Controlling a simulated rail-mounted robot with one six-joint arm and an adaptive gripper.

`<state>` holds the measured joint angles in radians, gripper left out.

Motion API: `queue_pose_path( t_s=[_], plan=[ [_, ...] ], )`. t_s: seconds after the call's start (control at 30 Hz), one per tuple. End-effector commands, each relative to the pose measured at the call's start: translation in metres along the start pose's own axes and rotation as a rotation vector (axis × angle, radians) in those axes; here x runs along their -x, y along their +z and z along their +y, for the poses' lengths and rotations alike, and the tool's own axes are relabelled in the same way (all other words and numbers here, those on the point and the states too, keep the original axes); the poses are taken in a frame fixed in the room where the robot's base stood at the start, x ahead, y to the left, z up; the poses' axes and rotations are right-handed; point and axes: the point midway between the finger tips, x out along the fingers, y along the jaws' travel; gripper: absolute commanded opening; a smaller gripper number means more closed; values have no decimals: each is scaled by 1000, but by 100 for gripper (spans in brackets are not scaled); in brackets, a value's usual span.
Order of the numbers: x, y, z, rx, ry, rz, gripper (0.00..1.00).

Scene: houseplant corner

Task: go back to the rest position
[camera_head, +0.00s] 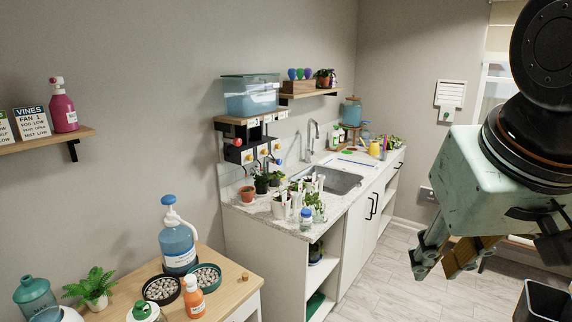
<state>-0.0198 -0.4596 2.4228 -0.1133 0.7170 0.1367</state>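My gripper (437,268) hangs at the right of the head view, in the air in front of the floor. Its pale green housing (478,180) is tilted and its fingers point down and to the left. The fingertips look apart, with floor showing between them, and I see nothing held. It is well clear of the counter and touches nothing that I can see. Part of the arm above it is cut off by the picture's edge.
A wooden table (234,283) at front left bears a blue pump bottle (177,247), pebble trays and a fern. The sink counter (262,209) holds potted plants along the back wall. A dark bin (541,302) stands at lower right. The floor (385,275) between is clear.

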Motion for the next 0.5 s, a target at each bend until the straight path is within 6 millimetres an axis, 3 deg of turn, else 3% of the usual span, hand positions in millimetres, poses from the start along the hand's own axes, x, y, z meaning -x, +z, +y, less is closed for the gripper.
queue_pose_path(
  t_s=[0.3,0.5],
  plan=[
    [18,80,-7,24,-39,-85,21],
    [24,107,-11,35,-58,-117,21]
  ],
)
